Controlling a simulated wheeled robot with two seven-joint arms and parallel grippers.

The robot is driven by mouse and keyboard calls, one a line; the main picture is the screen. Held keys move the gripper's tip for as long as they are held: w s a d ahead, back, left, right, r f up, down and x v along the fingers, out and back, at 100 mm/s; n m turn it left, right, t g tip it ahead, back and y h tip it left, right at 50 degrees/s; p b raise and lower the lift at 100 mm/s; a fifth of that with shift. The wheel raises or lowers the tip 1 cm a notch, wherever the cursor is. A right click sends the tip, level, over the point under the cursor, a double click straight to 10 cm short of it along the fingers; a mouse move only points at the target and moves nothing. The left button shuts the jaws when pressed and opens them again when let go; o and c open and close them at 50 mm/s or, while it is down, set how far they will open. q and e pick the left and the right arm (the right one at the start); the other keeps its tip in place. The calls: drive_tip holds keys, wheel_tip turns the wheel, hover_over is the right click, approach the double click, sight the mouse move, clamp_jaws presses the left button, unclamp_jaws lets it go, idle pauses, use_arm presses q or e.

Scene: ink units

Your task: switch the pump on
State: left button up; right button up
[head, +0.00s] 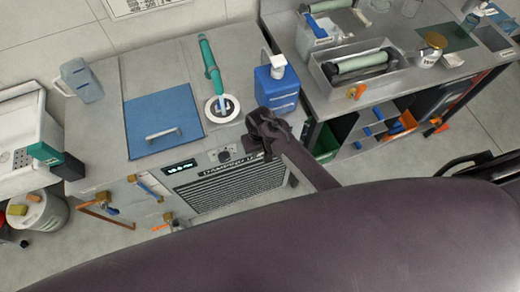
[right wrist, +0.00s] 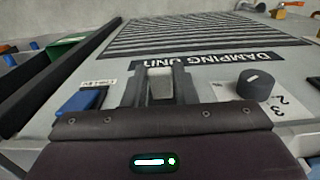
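The damping unit's front panel has a dark round knob (head: 224,155), which also shows in the right wrist view (right wrist: 258,84) beside printed numbers. In that view a blue switch-like part (right wrist: 82,101) with a small label sits left of the fingers; the label is too small to read. I cannot tell if it is the pump switch or how it is set. My right gripper (head: 264,138) is at the panel's upper right, right of the knob. Its fingers (right wrist: 160,85) look shut and empty; contact with the panel is unclear. My left gripper is not in view.
A blue jug (head: 277,88) with a white cap stands on the unit behind my right gripper. A lit display (head: 180,166) sits left of the knob, above the vent grille (head: 232,186). A blue lid (head: 164,120) and a teal-handled tool (head: 210,62) are on top.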

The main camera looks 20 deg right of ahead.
drive_tip(key=c, duration=0.5)
drive_tip(key=shift+o, duration=0.2)
drive_tip(key=shift+w+r, duration=0.15)
drive_tip(key=shift+g, duration=0.6)
drive_tip(key=shift+r, duration=0.1)
drive_tip(key=o, duration=1)
drive_tip(key=r, duration=0.5)
drive_tip(key=w+r, duration=0.1)
drive_tip(key=r, duration=0.1)
drive_tip(key=shift+r+b, duration=0.3)
drive_tip(key=shift+r, duration=0.05)
drive_tip(key=shift+s, duration=0.1)
